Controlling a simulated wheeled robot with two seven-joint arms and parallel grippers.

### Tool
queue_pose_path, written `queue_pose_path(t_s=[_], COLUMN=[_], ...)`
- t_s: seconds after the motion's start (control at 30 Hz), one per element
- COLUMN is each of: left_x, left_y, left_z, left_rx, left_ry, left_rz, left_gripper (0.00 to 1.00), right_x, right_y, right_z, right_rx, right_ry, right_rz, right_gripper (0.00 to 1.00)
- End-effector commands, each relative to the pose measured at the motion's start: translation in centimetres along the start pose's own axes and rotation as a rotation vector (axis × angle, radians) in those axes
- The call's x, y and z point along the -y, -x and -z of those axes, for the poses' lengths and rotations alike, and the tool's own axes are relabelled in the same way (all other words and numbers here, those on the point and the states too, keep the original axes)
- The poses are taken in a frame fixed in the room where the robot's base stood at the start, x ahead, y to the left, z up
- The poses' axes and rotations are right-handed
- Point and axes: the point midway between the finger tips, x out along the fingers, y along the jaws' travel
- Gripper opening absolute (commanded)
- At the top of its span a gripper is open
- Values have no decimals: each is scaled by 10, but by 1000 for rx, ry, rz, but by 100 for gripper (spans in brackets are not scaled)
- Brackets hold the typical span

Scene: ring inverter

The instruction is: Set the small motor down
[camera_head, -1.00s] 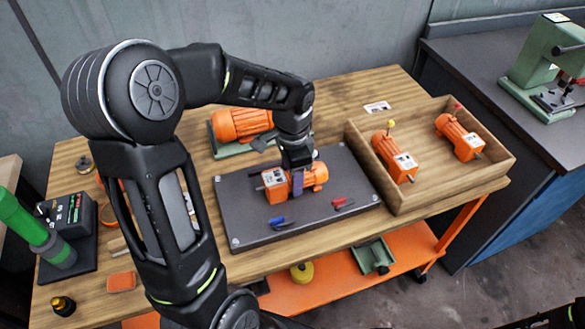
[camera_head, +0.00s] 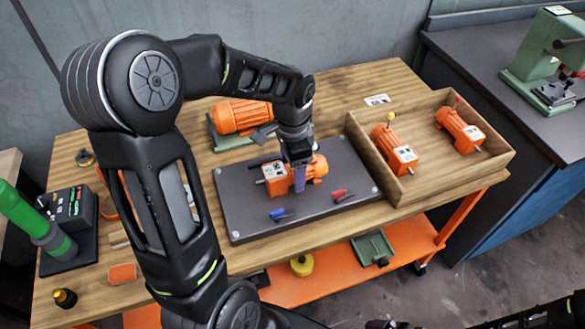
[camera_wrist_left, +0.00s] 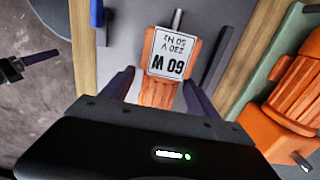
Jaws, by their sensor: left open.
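The small orange motor (camera_head: 274,182) rests on the dark mat (camera_head: 240,215) on the workbench. In the left wrist view the motor (camera_wrist_left: 158,92) shows a white label reading 60 W, upside down, and a grey shaft. My left gripper (camera_head: 299,180) is over the motor, pointing down. In the left wrist view my left gripper (camera_wrist_left: 160,90) is open, with one finger on each side of the motor and gaps beside it. The near finger hides part of the motor in the head view. A dark gripper-like part, likely my right gripper (camera_wrist_left: 22,65), shows at the wrist view's left edge; its jaws are unclear.
A wooden tray (camera_head: 437,181) with two orange motors stands right of the mat. A larger orange motor (camera_head: 240,117) on a green base stands behind it. A blue tool (camera_head: 281,214) and a red tool (camera_head: 342,195) lie in front. A dark bar (camera_wrist_left: 218,55) is beside the motor.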

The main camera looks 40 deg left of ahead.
Motion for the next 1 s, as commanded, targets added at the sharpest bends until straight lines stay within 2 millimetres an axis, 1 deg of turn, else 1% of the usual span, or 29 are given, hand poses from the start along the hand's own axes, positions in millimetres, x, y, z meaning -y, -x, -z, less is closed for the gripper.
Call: queue_pose_path(t_s=[0.17,0.27,0.5,0.6,0.7,0.77,1.0], left_x=[1,1,1,1,0,0,0], left_y=[19,37,87,104,114,118,120], left_z=[1,1,1,1,1,0,0], left_rx=[-3,-4,-4,-3,-2,-1,0], left_ry=[0,1,0,-1,-1,-1,0], left_rz=[3,4,3,4,2,1,0], left_gripper=[69,69,69,69,69,69,69], right_x=[0,0,0,0,0,0,0], right_y=[0,0,0,0,0,0,0], right_z=[0,0,0,0,0,0,0], right_rx=[0,0,0,0,0,0,0], right_ry=[0,0,0,0,0,0,0], right_rz=[0,0,0,0,0,0,0], right_gripper=[100,100,100,100,100,100,100])
